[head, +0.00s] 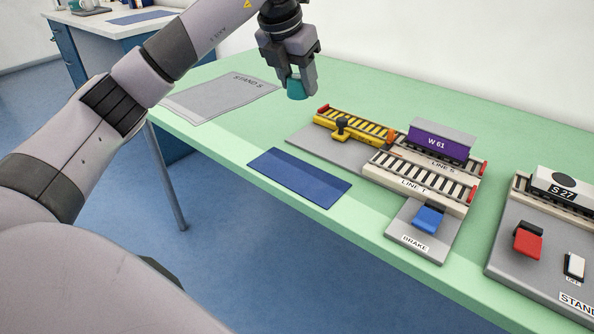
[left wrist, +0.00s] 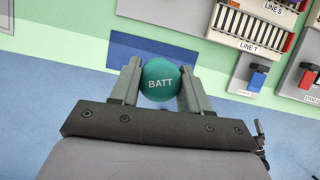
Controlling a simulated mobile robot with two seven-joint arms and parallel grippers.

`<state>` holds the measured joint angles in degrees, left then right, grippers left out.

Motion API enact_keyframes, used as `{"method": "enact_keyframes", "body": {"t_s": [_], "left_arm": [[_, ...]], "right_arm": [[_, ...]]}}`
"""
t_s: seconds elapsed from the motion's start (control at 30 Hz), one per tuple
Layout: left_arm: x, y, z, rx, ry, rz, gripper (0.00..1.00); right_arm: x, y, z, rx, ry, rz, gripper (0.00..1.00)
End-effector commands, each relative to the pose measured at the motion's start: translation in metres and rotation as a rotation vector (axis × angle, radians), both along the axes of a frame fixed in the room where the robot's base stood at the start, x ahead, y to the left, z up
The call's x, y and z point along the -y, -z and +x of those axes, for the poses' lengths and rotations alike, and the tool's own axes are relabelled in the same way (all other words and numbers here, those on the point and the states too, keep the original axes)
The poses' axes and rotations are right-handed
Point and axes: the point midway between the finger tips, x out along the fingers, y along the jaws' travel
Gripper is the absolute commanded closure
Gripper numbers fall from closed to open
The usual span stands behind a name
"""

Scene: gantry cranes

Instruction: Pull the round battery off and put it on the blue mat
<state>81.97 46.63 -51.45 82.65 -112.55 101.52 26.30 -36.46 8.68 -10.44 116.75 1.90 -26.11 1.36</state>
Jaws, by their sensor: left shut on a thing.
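My left gripper (head: 300,84) is shut on the round battery (head: 298,90), a teal piece held in the air above the green table. In the left wrist view the battery (left wrist: 160,80) sits between the two fingers (left wrist: 159,88) and reads "BATT". The blue mat (head: 300,178) lies flat and bare on the table near its front edge, below and slightly right of the gripper in the head view. It also shows in the left wrist view (left wrist: 130,52), partly hidden behind the battery and fingers. My right gripper is not in view.
A track set with a yellow section (head: 354,126), a purple wagon "W 61" (head: 440,143) and a blue brake switch (head: 428,219) stands right of the mat. Another stand with a red switch (head: 528,241) is farther right. A grey sheet "STAND S" (head: 220,97) lies at left.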

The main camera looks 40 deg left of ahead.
Motion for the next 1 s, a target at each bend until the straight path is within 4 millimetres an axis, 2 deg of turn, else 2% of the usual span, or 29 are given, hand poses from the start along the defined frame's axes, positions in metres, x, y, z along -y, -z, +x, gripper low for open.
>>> {"method": "enact_keyframes", "body": {"t_s": [0.07,0.17,0.5,0.7,1.0], "left_arm": [[-0.003,-0.001,0.001,0.0,-0.042,0.0,0.91],[-0.005,0.011,0.001,-0.004,-0.064,0.0,0.91],[-0.005,0.101,0.0,-0.005,-0.062,0.0,0.91],[-0.005,0.142,0.0,-0.003,-0.06,0.001,0.91],[-0.004,0.166,0.0,-0.002,-0.06,-0.001,0.91]], "right_arm": [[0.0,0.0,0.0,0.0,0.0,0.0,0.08],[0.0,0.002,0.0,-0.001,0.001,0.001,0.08],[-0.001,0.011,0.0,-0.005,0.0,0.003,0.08],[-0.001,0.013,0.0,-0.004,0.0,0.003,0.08],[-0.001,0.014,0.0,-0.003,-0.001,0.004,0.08]]}}
